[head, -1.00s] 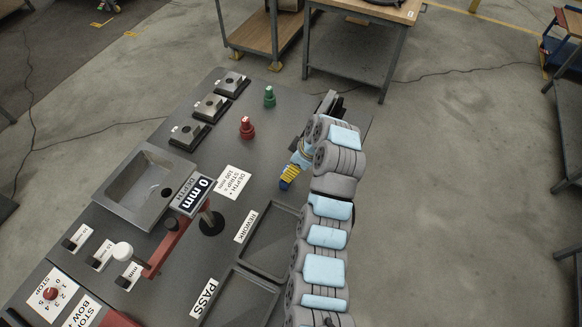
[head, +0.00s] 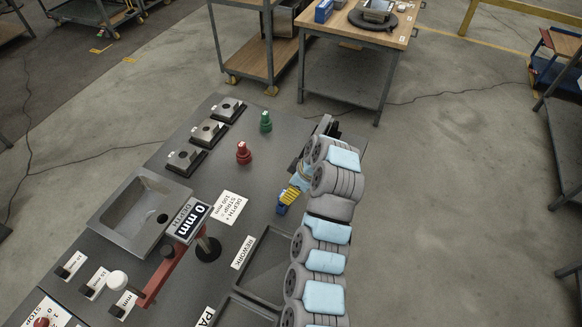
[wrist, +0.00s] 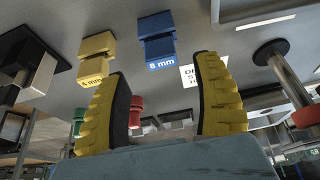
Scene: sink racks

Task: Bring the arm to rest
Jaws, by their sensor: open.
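My arm, grey with light blue pads, stretches along the right side of the dark bench (head: 190,255) in the head view. Beyond the fingers are a blue 8 mm block (wrist: 157,45) and a yellow 4 mm block (wrist: 96,58), apart from the fingers or not, I cannot tell exactly.
A red knob-like piece (head: 243,153) and a green one (head: 265,122) stand on the bench. A red-armed depth stand (head: 165,265), a sink (head: 125,212) and the REWORK tray (head: 262,270) lie left of my arm. Open floor (head: 450,190) is to the right.

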